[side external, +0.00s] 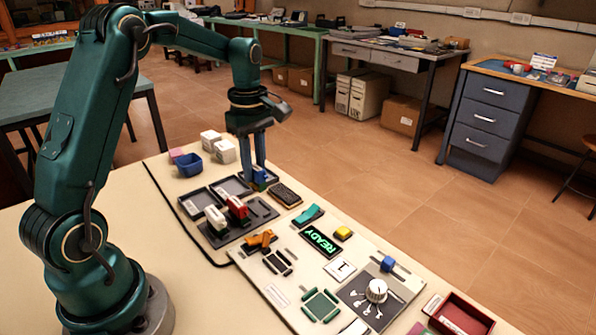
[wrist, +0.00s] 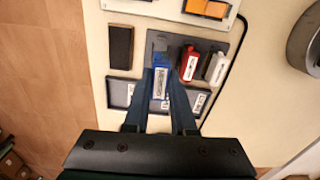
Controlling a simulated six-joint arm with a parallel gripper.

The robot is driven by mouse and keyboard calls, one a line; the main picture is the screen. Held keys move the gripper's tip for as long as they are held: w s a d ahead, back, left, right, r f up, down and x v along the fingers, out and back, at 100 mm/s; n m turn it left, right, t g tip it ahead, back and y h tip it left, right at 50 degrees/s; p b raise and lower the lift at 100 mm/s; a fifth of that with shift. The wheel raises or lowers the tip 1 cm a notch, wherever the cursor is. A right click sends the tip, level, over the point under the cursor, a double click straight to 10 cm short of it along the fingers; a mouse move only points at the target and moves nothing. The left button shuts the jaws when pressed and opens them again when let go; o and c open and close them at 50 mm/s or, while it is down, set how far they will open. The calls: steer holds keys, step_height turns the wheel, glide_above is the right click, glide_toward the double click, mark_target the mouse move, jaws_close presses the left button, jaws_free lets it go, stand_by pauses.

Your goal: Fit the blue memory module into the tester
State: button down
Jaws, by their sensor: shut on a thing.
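The blue memory module (side external: 259,175) is upright between the fingers of my gripper (side external: 260,168), at the far end of the dark tray. In the wrist view the blue module (wrist: 161,84), with a pale label, shows between the fingertips (wrist: 162,90). My gripper is shut on it and points down. I cannot tell whether its lower edge touches the tray. The tester (side external: 360,250) is the pale panel nearer the camera, with a green READY display (side external: 322,241), orange parts (side external: 262,240), dark slots (side external: 277,263) and a white knob (side external: 376,290).
The dark tray (side external: 262,213) also holds a red module (side external: 237,208) and a white module (side external: 215,218), close beside the blue one. A dark block (side external: 286,195) lies right of the tray. A blue bin (side external: 188,165) and white blocks (side external: 224,151) stand behind. A red box (side external: 460,316) is front right.

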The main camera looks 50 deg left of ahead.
steer(key=s+d+r, duration=0.1)
steer(key=s+d, duration=0.2)
steer(key=d, duration=0.4)
steer(key=s+d, duration=0.3)
steer(key=d, duration=0.4)
steer(key=shift+m, duration=0.4)
steer(key=shift+d+f, duration=0.2)
steer(key=shift+f, duration=2.6)
steer(key=shift+f, duration=0.65)
steer(key=c, duration=0.7)
jaws_free()
steer(key=shift+o, duration=0.5)
steer(key=o, duration=0.3)
steer(key=shift+o, duration=0.2)
